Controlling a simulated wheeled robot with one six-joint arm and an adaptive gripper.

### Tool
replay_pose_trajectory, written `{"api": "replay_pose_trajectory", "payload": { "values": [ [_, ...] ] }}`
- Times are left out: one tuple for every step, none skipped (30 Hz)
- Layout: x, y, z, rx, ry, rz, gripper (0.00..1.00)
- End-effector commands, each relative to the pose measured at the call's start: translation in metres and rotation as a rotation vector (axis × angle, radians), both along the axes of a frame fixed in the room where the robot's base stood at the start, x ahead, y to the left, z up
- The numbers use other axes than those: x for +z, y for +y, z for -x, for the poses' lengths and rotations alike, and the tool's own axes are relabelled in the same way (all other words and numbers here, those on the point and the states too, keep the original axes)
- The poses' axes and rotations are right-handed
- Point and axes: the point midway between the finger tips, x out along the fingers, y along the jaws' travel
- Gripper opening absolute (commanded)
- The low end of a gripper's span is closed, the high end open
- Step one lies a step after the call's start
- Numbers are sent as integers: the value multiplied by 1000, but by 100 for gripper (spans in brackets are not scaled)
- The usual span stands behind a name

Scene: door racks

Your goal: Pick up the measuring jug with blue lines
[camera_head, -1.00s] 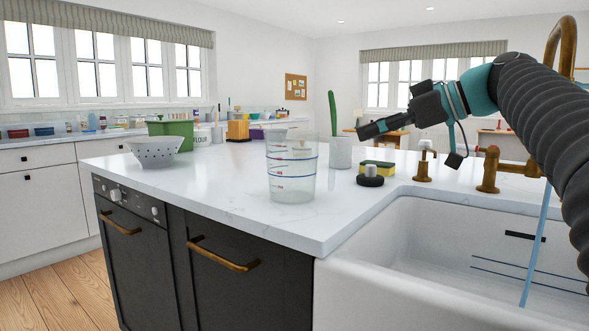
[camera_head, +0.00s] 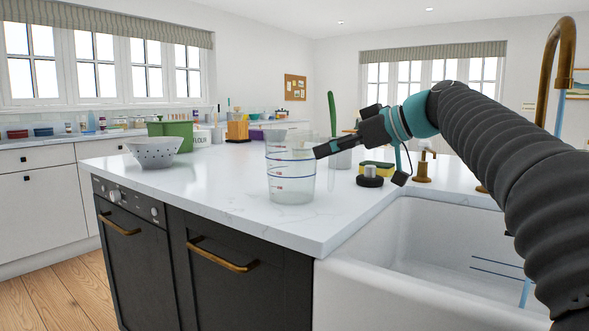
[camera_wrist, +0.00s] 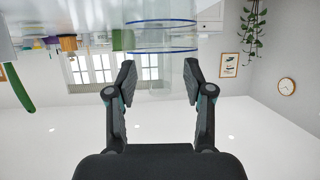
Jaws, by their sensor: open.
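The clear measuring jug with blue lines (camera_head: 290,182) stands upright on the white marble counter (camera_head: 225,185), near its front edge. My gripper (camera_head: 318,152) is open and empty, pointing left at the jug's upper right side, with its tips close to the wall near the rim. In the wrist view, which is upside down, the jug (camera_wrist: 160,38) shows straight ahead, and the two spread fingers (camera_wrist: 159,72) line up with its sides. I cannot tell whether the fingertips touch the jug.
A grey colander (camera_head: 154,153) and a green container (camera_head: 180,130) stand further left. A white pot (camera_head: 343,158), a sponge (camera_head: 378,168) and a dark round stopper (camera_head: 370,180) are right of the jug. The white sink (camera_head: 420,270) lies in front right.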

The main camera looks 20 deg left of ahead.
Motion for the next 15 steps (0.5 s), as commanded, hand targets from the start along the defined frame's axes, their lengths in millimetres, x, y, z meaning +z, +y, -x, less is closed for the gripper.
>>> {"api": "replay_pose_trajectory", "payload": {
  "values": [
    [0,0,0,0,0,0,52],
    [0,0,0,0,0,0,52],
    [0,0,0,0,0,0,47],
    [0,0,0,0,0,0,40],
    [0,0,0,0,0,0,32],
    [0,0,0,0,0,0,22],
    [0,-1,0,0,0,0,15],
    [0,-1,0,0,0,0,7],
    [0,-1,0,0,0,0,0],
    [0,-1,0,0,0,0,0],
    [0,-1,0,0,0,0,0],
    [0,-1,0,0,0,0,0],
    [0,-1,0,0,0,0,0],
    [1,-1,0,-1,-1,-1,0],
    [1,-1,0,-1,-1,-1,0]
  ]
}}
